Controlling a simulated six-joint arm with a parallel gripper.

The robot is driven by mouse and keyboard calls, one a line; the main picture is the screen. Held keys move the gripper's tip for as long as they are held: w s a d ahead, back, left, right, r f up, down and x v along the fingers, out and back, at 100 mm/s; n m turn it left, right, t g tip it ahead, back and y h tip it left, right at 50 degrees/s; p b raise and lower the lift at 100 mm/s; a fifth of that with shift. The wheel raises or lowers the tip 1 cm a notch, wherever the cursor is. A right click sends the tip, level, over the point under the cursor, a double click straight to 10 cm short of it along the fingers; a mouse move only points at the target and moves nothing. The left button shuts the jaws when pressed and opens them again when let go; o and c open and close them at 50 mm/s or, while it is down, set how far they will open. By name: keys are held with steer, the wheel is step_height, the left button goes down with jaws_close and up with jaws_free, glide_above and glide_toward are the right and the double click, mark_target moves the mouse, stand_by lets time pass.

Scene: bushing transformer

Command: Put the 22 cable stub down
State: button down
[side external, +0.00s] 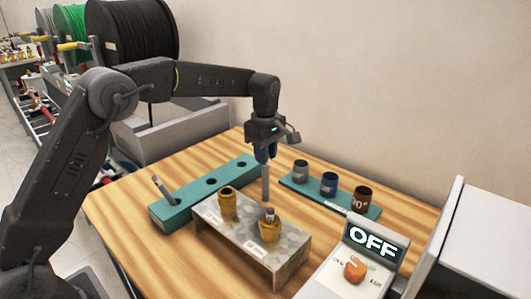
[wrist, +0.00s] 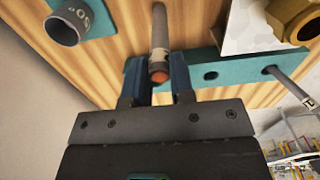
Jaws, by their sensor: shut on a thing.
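My gripper (side external: 264,157) is shut on a grey cable stub (side external: 265,184), which hangs upright below the fingers. In the wrist view my gripper (wrist: 157,66) has the stub (wrist: 159,40) between its two fingers, with the copper-coloured core at its near end. No number on the stub is readable. A long teal block (side external: 195,193) with round holes lies behind the metal stand. Another stub (side external: 162,188) leans in its left hole; it also shows in the wrist view (wrist: 288,86). A hole (wrist: 211,75) in the block is empty.
A metal stand (side external: 285,251) in front carries two brass bushings (side external: 227,203) (side external: 269,229). A teal plate (side external: 343,203) to the right holds three cups (side external: 300,172) (side external: 329,184) (side external: 362,199). A panel reading OFF (side external: 374,243) with an orange knob (side external: 354,270) stands front right.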

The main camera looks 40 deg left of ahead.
steer(key=shift+f, duration=0.1)
steer(key=c, duration=1)
jaws_free()
step_height(320, 180, up, 12)
steer(key=shift+r, duration=0.2)
steer(key=s+r+m+t, duration=0.35)
steer(key=s+m, duration=0.65)
steer(key=s, duration=0.8)
steer(key=shift+s+d+f+m+t, duration=0.1)
steer(key=shift+s+f+m+t, duration=0.25)
steer(key=shift+s+f+m, duration=1.65)
steer(key=shift+s+d+f+m+t, duration=0.1)
steer(key=shift+s+f+m+t, duration=0.5)
steer(key=shift+s, duration=2.45)
steer(key=shift+s+f+m+t, duration=0.1)
steer(key=shift+s+f+m, duration=1.3)
steer(key=shift+s+f, duration=0.9)
